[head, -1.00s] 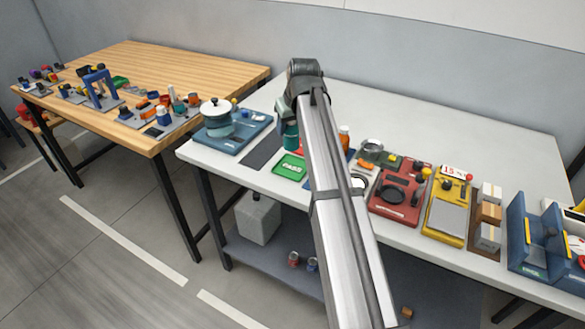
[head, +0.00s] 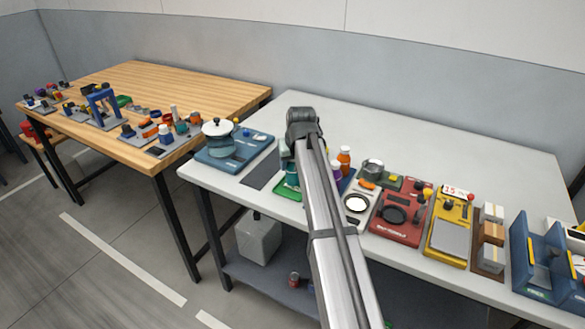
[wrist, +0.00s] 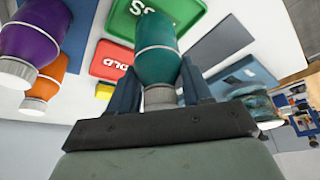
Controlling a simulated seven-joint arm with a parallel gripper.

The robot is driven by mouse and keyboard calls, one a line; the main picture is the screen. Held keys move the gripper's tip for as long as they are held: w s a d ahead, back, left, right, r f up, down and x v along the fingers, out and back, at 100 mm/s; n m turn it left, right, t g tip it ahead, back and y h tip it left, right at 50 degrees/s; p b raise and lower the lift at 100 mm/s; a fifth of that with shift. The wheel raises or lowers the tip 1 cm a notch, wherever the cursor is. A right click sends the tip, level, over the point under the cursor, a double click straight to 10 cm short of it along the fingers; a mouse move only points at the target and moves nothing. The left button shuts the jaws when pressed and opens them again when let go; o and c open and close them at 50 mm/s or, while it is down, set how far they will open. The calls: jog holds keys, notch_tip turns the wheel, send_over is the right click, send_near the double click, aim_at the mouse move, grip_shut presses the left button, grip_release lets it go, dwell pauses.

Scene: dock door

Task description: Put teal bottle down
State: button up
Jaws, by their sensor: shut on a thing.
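The teal bottle (wrist: 158,45) is between the fingers of my gripper (wrist: 158,88) in the wrist view, and the gripper is shut on it near its pale cap. The bottle overlaps a green tray (wrist: 178,10) with white letters and the edge of a red tray (wrist: 108,45) marked "OLD". I cannot tell whether its base touches anything. In the head view my arm covers most of the gripper, and the green tray (head: 286,191) shows partly, left of the arm.
A purple bottle (wrist: 32,32) and an orange bottle (wrist: 52,72) stand left of the red tray in the wrist view. A dark mat (head: 262,170) lies left of the green tray, beside a blue base (head: 222,158) with a white-lidded pot (head: 217,128). The back of the white table (head: 430,140) is clear.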

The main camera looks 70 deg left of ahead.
jog(key=shift+f, duration=1.1)
jog(key=o, duration=1.2)
jog(key=v, duration=1.2)
jog(key=shift+w, duration=0.1)
